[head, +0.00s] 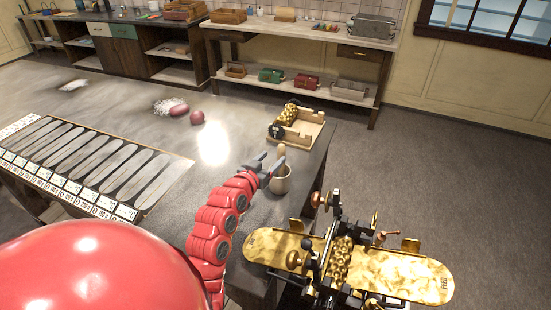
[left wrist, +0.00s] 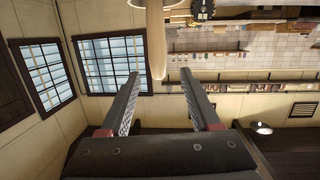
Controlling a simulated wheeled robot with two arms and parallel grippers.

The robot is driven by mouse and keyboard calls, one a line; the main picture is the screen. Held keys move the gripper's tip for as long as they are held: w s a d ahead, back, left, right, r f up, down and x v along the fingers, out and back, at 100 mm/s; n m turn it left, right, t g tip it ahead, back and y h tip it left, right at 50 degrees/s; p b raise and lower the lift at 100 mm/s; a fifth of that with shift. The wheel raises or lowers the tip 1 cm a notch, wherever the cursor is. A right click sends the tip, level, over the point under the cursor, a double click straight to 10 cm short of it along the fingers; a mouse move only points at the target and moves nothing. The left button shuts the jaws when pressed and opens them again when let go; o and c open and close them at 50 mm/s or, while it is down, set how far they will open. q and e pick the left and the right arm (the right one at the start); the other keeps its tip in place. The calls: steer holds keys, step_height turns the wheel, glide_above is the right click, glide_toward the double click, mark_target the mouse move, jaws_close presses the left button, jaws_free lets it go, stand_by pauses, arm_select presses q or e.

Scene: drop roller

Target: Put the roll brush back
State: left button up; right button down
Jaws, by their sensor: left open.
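The fingers are open, with a gap on both sides of the handle. The brush head is hidden in the cup. My right gripper is not in view.
A brass drop roller machine (head: 342,262) stands at the table's right edge, close to the cup. A wooden tray with brass rollers (head: 296,128) lies behind the cup. A pink lump (head: 197,117) lies farther back. Several long strips (head: 90,165) lie at left. The mid-table is clear.

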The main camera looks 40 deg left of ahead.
arm_select(q)
steer(key=b+v, duration=0.2)
steer(key=v, duration=0.6)
steer(key=shift+s+f, duration=0.1)
steer(key=shift+s, duration=0.05)
